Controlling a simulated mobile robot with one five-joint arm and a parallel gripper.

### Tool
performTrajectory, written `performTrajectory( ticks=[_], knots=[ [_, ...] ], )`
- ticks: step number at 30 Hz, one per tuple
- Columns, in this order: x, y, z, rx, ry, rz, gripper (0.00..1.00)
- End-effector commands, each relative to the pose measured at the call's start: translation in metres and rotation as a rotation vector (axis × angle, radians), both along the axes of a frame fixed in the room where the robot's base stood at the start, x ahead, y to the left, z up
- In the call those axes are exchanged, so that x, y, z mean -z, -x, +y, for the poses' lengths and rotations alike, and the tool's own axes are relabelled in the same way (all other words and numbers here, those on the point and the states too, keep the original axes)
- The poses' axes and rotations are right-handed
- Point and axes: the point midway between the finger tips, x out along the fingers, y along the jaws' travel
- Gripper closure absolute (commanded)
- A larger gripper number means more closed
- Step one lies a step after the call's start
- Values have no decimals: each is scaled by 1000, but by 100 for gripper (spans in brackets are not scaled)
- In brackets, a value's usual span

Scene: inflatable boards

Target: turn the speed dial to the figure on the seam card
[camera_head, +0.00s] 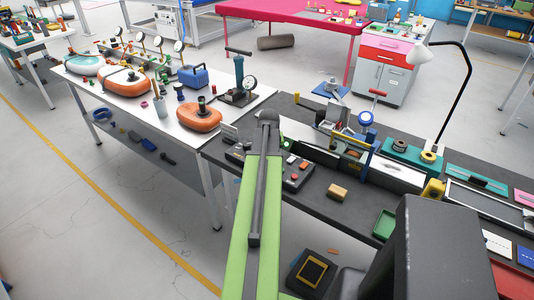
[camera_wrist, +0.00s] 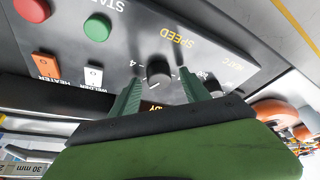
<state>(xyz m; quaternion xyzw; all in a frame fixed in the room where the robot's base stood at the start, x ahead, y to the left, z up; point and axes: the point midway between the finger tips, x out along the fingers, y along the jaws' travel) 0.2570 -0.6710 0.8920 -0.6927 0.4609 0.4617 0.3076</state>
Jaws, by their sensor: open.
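In the wrist view the speed dial (camera_wrist: 159,71), a dark round knob, sits on a black control panel (camera_wrist: 222,50) below the yellow word SPEED. A figure 4 shows at its left; other figures are hidden or too small to read. My gripper (camera_wrist: 161,76) is open, with one green finger on each side of the dial. Whether the fingers touch it I cannot tell. The head view shows the panel (camera_head: 297,176) beside my green arm, which hides the dial and gripper there. I cannot pick out the seam card for certain.
The panel has a green START button (camera_wrist: 97,27), a red button (camera_wrist: 32,9), an orange heater switch (camera_wrist: 45,66) and a white welder switch (camera_wrist: 94,77). A yellow block (camera_head: 337,192) lies on the dark bench. A white table (camera_head: 137,92) with orange inflatables stands at left.

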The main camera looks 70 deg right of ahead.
Motion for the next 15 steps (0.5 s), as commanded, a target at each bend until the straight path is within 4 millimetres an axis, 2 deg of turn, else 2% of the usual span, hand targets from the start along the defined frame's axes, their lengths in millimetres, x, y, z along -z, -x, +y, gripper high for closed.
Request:
performTrajectory(
  ticks=[5, 8, 11, 15],
  knots=[
    [-2, 1, 1, 0, -1, 0, 45],
    [-11, 2, 3, 0, -1, 0, 45],
    [-25, 4, 8, 0, -1, 0, 45],
    [-54, 8, 19, 0, -1, 0, 45]
  ],
)
